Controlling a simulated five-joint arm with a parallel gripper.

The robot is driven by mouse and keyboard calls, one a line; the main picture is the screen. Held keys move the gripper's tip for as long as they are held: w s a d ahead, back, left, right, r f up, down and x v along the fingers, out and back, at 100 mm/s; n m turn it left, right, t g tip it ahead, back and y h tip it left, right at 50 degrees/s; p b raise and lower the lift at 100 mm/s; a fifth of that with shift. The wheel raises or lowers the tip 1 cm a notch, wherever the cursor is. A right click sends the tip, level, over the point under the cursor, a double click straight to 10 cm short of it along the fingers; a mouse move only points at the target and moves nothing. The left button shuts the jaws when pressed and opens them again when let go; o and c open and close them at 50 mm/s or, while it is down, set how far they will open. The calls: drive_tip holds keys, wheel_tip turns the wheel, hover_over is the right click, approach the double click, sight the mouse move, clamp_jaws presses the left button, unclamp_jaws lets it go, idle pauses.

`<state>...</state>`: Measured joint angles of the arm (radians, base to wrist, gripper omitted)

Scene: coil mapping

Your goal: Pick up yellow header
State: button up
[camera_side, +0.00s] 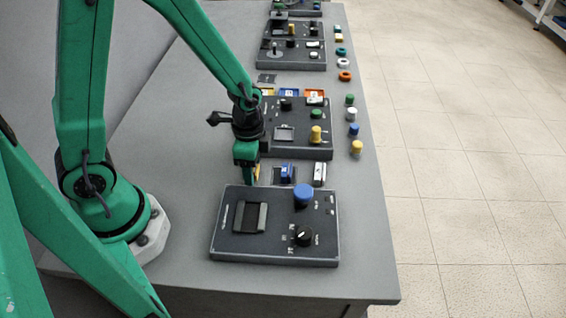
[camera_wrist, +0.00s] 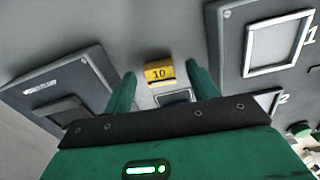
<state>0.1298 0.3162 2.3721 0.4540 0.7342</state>
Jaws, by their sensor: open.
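The yellow header (camera_wrist: 159,72), a small block marked "10", lies on the grey table in the wrist view. It appears between and ahead of my two green fingertips, with grey table showing on both sides of it. My gripper (camera_side: 249,178) is open and points down at the table in the side view. Only a sliver of the yellow header (camera_side: 257,170) shows there beside the fingers; the rest is hidden behind them. I cannot tell the exact height of the fingertips above the table.
A dark panel (camera_side: 228,246) with a blue button and black knob is in front of my gripper. Another panel (camera_side: 321,155) is behind. A blue header (camera_side: 286,174) and a whitish header (camera_side: 319,173) stand to the right. Several coloured caps line the table's right edge.

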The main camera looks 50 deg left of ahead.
drive_tip(key=shift+f, duration=0.25)
idle(0.3)
drive_tip(key=c, duration=1.1)
